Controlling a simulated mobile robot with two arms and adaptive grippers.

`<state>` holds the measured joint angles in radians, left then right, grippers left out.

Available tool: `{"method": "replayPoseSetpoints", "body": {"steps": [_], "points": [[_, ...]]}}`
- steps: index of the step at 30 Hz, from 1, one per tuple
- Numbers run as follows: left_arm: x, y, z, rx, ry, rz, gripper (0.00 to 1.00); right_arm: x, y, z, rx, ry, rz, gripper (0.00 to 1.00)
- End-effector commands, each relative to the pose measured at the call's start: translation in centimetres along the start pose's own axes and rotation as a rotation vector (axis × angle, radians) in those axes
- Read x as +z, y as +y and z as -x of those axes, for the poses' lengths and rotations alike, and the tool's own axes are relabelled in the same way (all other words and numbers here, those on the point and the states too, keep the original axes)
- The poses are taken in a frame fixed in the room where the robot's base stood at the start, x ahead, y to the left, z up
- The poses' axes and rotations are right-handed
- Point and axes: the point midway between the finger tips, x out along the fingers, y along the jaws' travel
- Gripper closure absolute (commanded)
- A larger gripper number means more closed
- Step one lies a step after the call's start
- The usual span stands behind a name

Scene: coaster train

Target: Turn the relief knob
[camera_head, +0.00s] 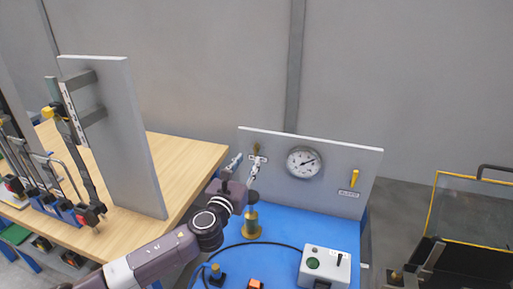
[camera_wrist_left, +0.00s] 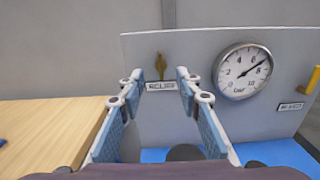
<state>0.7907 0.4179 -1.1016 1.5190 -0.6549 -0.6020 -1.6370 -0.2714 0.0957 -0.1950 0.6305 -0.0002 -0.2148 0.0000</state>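The relief knob (camera_wrist_left: 160,66) is a small brass-coloured upright handle on the grey panel (camera_wrist_left: 205,110), just above a RELIEF label (camera_wrist_left: 161,86). In the head view the knob (camera_head: 256,150) shows at the panel's left end. My left gripper (camera_head: 246,165) points at the panel in front of the knob. In the left wrist view its two fingers (camera_wrist_left: 160,76) are spread apart, with the knob and label seen between them. Nothing is held, and I see no contact with the knob. My right gripper is not in view.
A round pressure gauge (camera_head: 304,162) and a yellow handle (camera_head: 354,179) are on the panel to the right. A brass fitting (camera_head: 251,222) and a white switch box (camera_head: 325,266) stand on the blue bench top (camera_head: 285,225). A wooden table (camera_head: 180,155) stands at left.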

Motion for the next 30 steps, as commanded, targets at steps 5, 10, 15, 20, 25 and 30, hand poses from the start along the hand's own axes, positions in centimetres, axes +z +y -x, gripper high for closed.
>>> {"method": "replayPoseSetpoints", "body": {"steps": [5,10,15,20,25,30], "points": [[0.1,-0.1,-2.2,0.002,0.001,0.005,0.68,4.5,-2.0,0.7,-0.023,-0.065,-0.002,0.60],[0.1,-0.1,-4.4,0.001,0.001,0.006,0.68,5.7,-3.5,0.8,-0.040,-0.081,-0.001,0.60],[0.0,0.0,-6.1,0.002,0.000,0.008,0.68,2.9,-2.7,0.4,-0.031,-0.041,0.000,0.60],[0.1,0.0,-6.9,0.001,0.000,0.008,0.68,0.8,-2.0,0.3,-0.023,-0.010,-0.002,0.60],[0.0,0.0,-7.1,0.001,0.000,0.009,0.68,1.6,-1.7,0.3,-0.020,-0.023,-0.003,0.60],[0.0,0.0,-7.1,0.001,0.001,0.009,0.68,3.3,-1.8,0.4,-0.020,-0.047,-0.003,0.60]]}}
